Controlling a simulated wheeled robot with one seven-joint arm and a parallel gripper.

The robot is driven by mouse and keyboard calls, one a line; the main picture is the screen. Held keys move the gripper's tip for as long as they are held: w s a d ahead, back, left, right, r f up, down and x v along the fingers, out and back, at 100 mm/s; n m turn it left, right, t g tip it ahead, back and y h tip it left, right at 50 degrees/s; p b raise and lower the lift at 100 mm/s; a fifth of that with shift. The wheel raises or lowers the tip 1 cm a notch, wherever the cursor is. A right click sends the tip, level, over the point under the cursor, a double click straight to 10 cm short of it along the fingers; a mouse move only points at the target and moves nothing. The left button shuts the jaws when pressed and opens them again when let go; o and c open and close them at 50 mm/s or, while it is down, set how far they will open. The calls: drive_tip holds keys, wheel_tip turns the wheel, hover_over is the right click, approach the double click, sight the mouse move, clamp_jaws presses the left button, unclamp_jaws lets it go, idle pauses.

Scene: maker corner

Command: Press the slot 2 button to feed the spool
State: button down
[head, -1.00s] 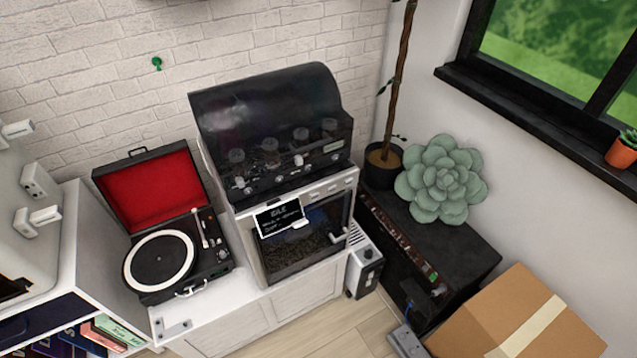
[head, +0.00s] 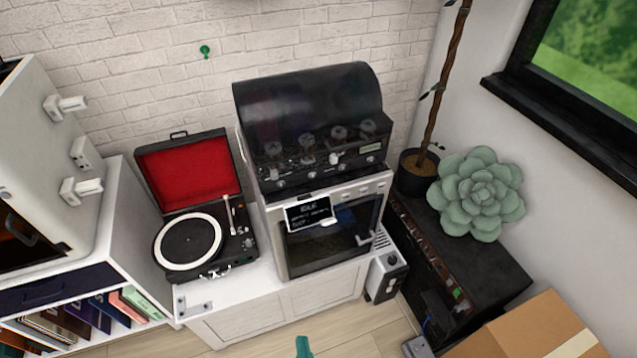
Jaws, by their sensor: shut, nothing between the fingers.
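The white machine (head: 282,245) stands on a low white cabinet, with a dark glossy hood unit (head: 310,105) on top. Behind the hood's clear front are several round parts in a row, with small light button-like details below them. I cannot tell which one is slot 2, and its label is too small to read. A small black screen (head: 309,214) on the machine's front reads "IDLE"; its smaller lines are illegible. A teal tip, which appears to be my gripper (head: 303,346), shows at the bottom edge. It is shut and empty, well apart from the machine.
An open turntable (head: 188,243) with red lining stands left of the machine. A black cabinet (head: 490,275) with a succulent (head: 476,194) is on the right. A cardboard box (head: 535,325) is at bottom right. Floor (head: 350,322) is clear before the white cabinet (head: 275,313).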

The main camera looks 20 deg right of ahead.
drive_tip(key=w+d+r+m+y, duration=0.1)
drive_tip(key=w+d+r+m, duration=0.45)
drive_tip(key=w, duration=0.35)
drive_tip(key=w+d+r+m, duration=0.4)
drive_tip(key=w+d+r, duration=0.15)
drive_tip(key=w, duration=0.35)
drive_tip(key=w+d+r+m+y, duration=0.1)
drive_tip(key=w+d+r, duration=0.1)
drive_tip(key=d+r, duration=0.2)
wheel_tip(320, 180, up, 3)
drive_tip(key=shift+w+d+y, duration=0.15)
drive_tip(key=shift+d+y, duration=0.05)
drive_tip(key=shift+y, duration=0.1)
approach(313, 177)
drive_tip(key=x, duration=0.5)
drive_tip(key=shift+a+f, duration=0.1)
drive_tip(key=shift+w, duration=0.5)
drive_tip(key=shift+w, duration=0.1)
